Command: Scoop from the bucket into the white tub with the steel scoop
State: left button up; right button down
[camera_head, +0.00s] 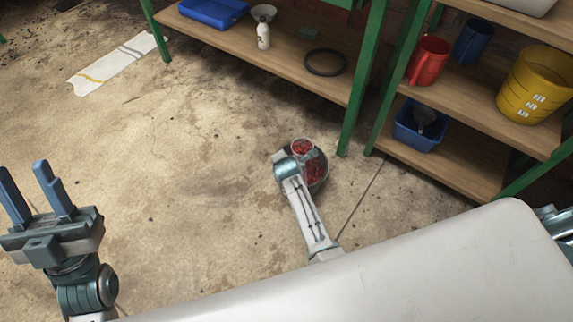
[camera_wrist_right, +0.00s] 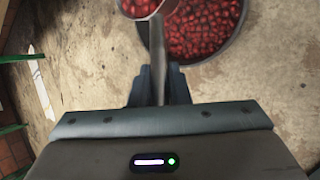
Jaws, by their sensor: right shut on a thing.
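The steel scoop (camera_head: 302,147) is full of red cherries and is held over the edge of the dark bucket (camera_head: 323,164), which stands on the floor with red cherries in it. My right gripper (camera_wrist_right: 158,82) is shut on the scoop's handle (camera_wrist_right: 157,50). In the right wrist view the bucket (camera_wrist_right: 239,36) shows at the top, right of the scoop. My left gripper (camera_head: 32,180) is open and empty at the left, away from the bucket. A pale container (camera_head: 515,4) on the top shelf is cut off; I cannot tell whether it is the white tub.
A green-framed shelf unit (camera_head: 440,140) stands at the right with a red jug (camera_head: 428,62), a yellow bucket (camera_head: 534,85) and a blue bin (camera_head: 420,128). Another shelf (camera_head: 280,50) stands behind. A striped cloth (camera_head: 115,65) lies on the floor.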

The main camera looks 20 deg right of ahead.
jog(key=shift+r+p, duration=0.5)
jog(key=shift+p, duration=0.05)
jog(key=shift+r+p, duration=0.5)
jog(key=shift+p, duration=0.1)
pick_arm(q)
jog(key=w+f+n+g+y, duration=0.2)
jog(key=w+f+g, duration=0.1)
jog(key=f+g, duration=0.25)
jog(key=w+f+n+g+y, duration=0.2)
jog(key=w+f+g, duration=0.15)
jog(key=f, duration=0.35)
pick_arm(e)
jog(key=shift+r, duration=0.15)
jog(key=shift+r+p, duration=0.35)
jog(key=shift+p, duration=0.35)
jog(key=shift+r+p, duration=0.65)
jog(key=shift+p, duration=0.15)
pick_arm(q)
jog(key=s+f+g, duration=0.3)
jog(key=f+g, duration=0.1)
jog(key=f, duration=0.3)
jog(key=s+d+f+g, duration=0.1)
jog(key=s+f+g, duration=0.3)
jog(key=f, duration=0.3)
jog(key=shift+s+g, duration=0.25)
jog(key=shift+g, duration=0.35)
jog(key=shift+d, duration=0.1)
